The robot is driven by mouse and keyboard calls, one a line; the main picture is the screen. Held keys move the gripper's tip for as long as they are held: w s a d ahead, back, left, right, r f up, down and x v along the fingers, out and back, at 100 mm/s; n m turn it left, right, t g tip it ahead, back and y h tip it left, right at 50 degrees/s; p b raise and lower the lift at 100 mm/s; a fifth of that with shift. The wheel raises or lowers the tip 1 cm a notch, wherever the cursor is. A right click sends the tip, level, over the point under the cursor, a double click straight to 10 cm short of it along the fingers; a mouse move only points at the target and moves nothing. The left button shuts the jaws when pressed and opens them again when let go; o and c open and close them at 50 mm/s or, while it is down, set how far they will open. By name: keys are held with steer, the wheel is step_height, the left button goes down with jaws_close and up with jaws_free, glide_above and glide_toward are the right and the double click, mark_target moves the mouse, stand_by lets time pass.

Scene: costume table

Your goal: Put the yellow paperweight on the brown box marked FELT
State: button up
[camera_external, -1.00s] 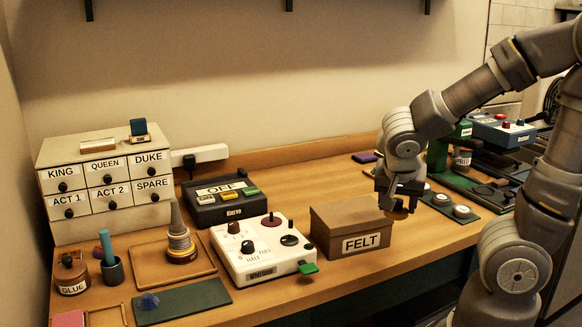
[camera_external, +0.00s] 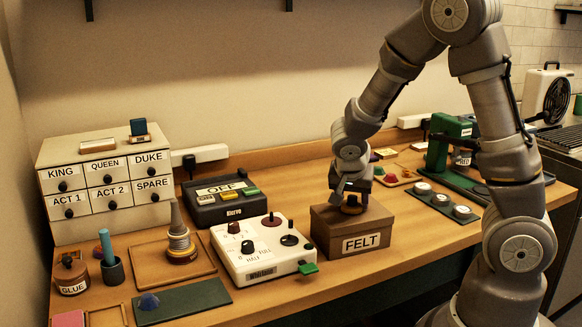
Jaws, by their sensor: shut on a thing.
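The brown box (camera_external: 335,230) marked FELT stands closed and upright near the front edge of the table. My gripper (camera_external: 352,198) points down over the middle of its lid. It is shut on a small rounded thing, apparently the yellow paperweight (camera_external: 352,208), which looks brownish yellow in the shade. The paperweight is at the lid's surface or just above it; I cannot tell whether it touches. The fingers hide part of it.
A white control box (camera_external: 250,262) with knobs stands just left of the FELT box. A dark tray with several pale discs (camera_external: 442,201) lies to the right. Small coloured pieces (camera_external: 391,178) lie on trays behind it. A green machine (camera_external: 447,140) stands farther right.

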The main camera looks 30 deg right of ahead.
steer(key=shift+r, duration=0.1)
steer(key=shift+f, duration=0.3)
steer(key=o, duration=1.2)
steer(key=shift+r, duration=0.1)
steer(key=shift+o, duration=0.2)
